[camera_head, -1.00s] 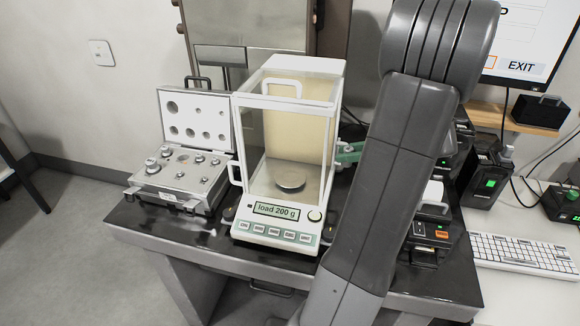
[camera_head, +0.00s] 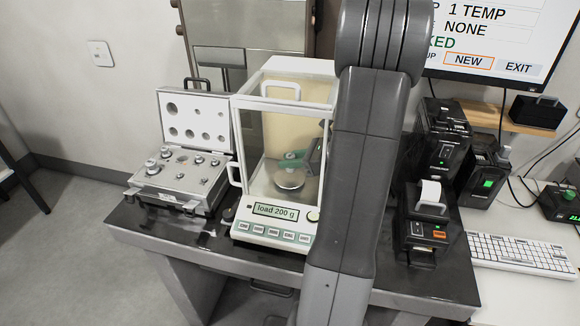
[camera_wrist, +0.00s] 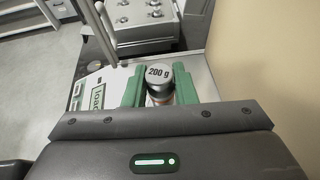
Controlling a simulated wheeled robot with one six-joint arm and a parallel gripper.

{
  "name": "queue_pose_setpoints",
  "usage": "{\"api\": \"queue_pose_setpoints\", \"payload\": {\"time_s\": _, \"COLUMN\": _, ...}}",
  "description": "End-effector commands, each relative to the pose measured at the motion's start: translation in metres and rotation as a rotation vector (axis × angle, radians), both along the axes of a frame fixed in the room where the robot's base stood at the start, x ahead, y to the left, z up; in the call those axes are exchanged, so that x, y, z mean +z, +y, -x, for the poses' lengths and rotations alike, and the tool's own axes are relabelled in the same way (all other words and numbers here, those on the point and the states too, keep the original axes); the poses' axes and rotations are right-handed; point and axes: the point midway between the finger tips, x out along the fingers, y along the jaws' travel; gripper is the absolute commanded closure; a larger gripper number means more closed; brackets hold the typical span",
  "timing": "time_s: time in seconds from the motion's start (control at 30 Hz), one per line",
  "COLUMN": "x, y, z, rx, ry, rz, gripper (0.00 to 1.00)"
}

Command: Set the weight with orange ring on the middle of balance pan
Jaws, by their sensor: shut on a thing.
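The weight (camera_wrist: 160,75), marked "200 g" on its silver top, is held between the green fingers of my gripper (camera_wrist: 159,84) in the wrist view. A coppery tint shows lower on its side, but I cannot make out a full ring. In the head view my gripper (camera_head: 293,159) reaches into the balance's glass chamber from the right, with a green finger just above the round balance pan (camera_head: 289,180). The weight is hard to make out there, and I cannot tell whether it touches the pan. The balance (camera_head: 271,228) reads "load 200 g".
An open weight case (camera_head: 178,198) with several weights stands left of the balance. The chamber's glass walls and white frame (camera_head: 282,104) surround my gripper closely. A small printer (camera_head: 424,228) stands to the right on the dark table (camera_head: 150,232).

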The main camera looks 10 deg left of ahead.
Motion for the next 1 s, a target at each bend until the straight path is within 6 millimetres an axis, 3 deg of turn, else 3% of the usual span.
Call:
{"api": "queue_pose_setpoints", "payload": {"time_s": 0.1, "x": -0.019, "y": 0.0, "z": 0.0, "rx": -0.001, "ry": 0.004, "rz": 0.0, "gripper": 1.0}}
{"api": "queue_pose_setpoints", "payload": {"time_s": 0.2, "x": -0.024, "y": 0.003, "z": 0.0, "rx": 0.0, "ry": 0.002, "rz": 0.0, "gripper": 1.0}}
{"api": "queue_pose_setpoints", "payload": {"time_s": 0.6, "x": -0.029, "y": 0.004, "z": 0.0, "rx": 0.0, "ry": 0.0, "rz": 0.0, "gripper": 1.0}}
{"api": "queue_pose_setpoints", "payload": {"time_s": 0.63, "x": -0.028, "y": 0.004, "z": 0.0, "rx": 0.0, "ry": 0.0, "rz": 0.0, "gripper": 0.69}}
{"api": "queue_pose_setpoints", "payload": {"time_s": 0.7, "x": -0.028, "y": 0.004, "z": 0.0, "rx": 0.0, "ry": 0.0, "rz": 0.0, "gripper": 0.56}}
{"api": "queue_pose_setpoints", "payload": {"time_s": 1.0, "x": -0.027, "y": 0.004, "z": 0.0, "rx": 0.0, "ry": 0.0, "rz": 0.0, "gripper": 0.53}}
